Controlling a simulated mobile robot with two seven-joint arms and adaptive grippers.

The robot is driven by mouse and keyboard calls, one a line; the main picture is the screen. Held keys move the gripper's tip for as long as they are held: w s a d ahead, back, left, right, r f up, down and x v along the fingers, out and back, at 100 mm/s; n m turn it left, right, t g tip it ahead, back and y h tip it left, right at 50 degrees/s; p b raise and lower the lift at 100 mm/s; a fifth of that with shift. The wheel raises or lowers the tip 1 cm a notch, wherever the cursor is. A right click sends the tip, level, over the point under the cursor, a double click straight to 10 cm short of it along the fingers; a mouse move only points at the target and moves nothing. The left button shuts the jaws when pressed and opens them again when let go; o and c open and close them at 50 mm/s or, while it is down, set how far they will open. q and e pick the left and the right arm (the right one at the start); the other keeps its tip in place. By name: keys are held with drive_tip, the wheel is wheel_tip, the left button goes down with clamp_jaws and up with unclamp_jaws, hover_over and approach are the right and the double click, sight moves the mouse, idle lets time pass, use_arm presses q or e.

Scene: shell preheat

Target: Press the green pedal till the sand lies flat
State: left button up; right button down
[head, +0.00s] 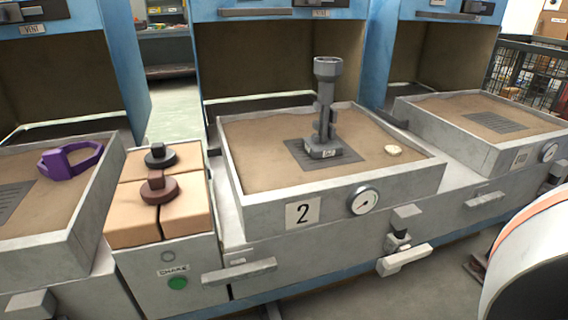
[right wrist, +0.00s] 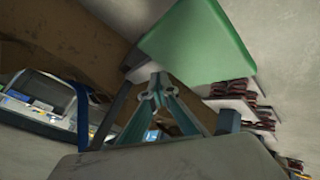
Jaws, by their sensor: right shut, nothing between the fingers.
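In the head view, the middle box, marked 2 (head: 330,207), holds brown sand (head: 255,155) with a slightly uneven surface near its edges. A grey metal part (head: 324,110) stands upright on a dark grid in this sand. A small pale lump (head: 392,150) lies at the sand's right. No green pedal shows in the head view. In the right wrist view, a flat green slab (right wrist: 195,45) lies beyond my right gripper (right wrist: 156,90); I cannot tell whether it is the pedal or whether they touch. My right gripper is shut and empty. My left gripper is out of view.
A dial gauge (head: 362,201) and a light grey block (head: 404,260) are on the middle box's front. A purple ring-shaped item (head: 70,160) lies in the left sand box. Another sand box (head: 480,150) is at right.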

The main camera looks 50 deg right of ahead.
drive_tip(key=shift+s+f, duration=0.15)
drive_tip(key=shift+f, duration=0.7)
drive_tip(key=shift+s+f, duration=0.1)
drive_tip(key=shift+f, duration=0.75)
idle(1.2)
drive_tip(key=shift+s+a+f, duration=0.1)
drive_tip(key=shift+s+f, duration=0.05)
drive_tip(key=shift+f, duration=0.3)
idle(0.5)
drive_tip(key=shift+w+r+p, duration=0.2)
drive_tip(key=shift+r+p, duration=0.45)
drive_tip(key=shift+r, duration=0.2)
drive_tip(key=shift+w+r+p, duration=0.2)
drive_tip(key=shift+r+p, duration=0.45)
drive_tip(key=shift+r, duration=0.15)
drive_tip(key=shift+r+p, duration=1.15)
drive_tip(key=shift+r, duration=0.2)
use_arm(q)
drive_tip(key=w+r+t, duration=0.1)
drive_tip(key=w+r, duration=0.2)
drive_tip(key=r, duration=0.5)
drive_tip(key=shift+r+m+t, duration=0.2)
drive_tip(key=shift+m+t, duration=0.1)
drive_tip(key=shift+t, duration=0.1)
use_arm(e)
drive_tip(key=shift+s, duration=0.1)
